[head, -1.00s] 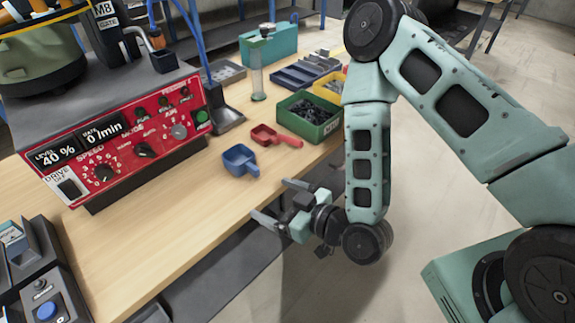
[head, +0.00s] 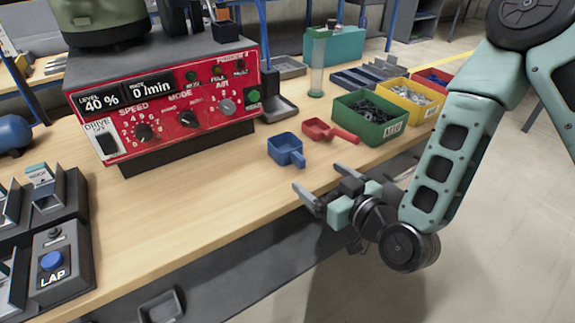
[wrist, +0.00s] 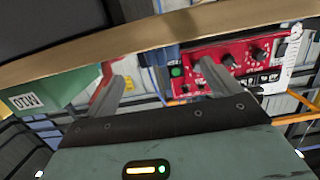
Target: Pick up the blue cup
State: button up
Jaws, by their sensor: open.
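The blue cup (head: 285,149) is a small square scoop with a short handle pointing toward the front. It stands upright on the wooden bench near its front edge. My gripper (head: 320,180) is open and empty at the bench's front edge, just in front and to the right of the cup, apart from it. In the wrist view both fingers (wrist: 165,85) are spread with nothing held. A dark blue shape shows beyond them there, partly hidden; I cannot tell surely that it is the cup.
A red scoop (head: 317,129) lies just behind and right of the cup. Green (head: 372,130) and yellow (head: 412,109) bins of parts stand further right. The red control box (head: 165,112) is behind left. A clear tube stand (head: 317,70) is at the back. Bench left of the cup is clear.

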aim_at(294, 158)
jog(key=b, duration=0.3)
jog(key=shift+w+a+f, duration=0.35)
jog(key=shift+w+f, duration=0.05)
jog(key=x, duration=0.4)
jog(key=shift+w+a+r+b, duration=0.15)
jog(key=shift+w+r+b, duration=0.05)
jog(key=shift+r+b, duration=0.1)
jog(key=shift+x, duration=2.7)
jog(key=shift+r, duration=0.1)
jog(key=c, duration=1.2)
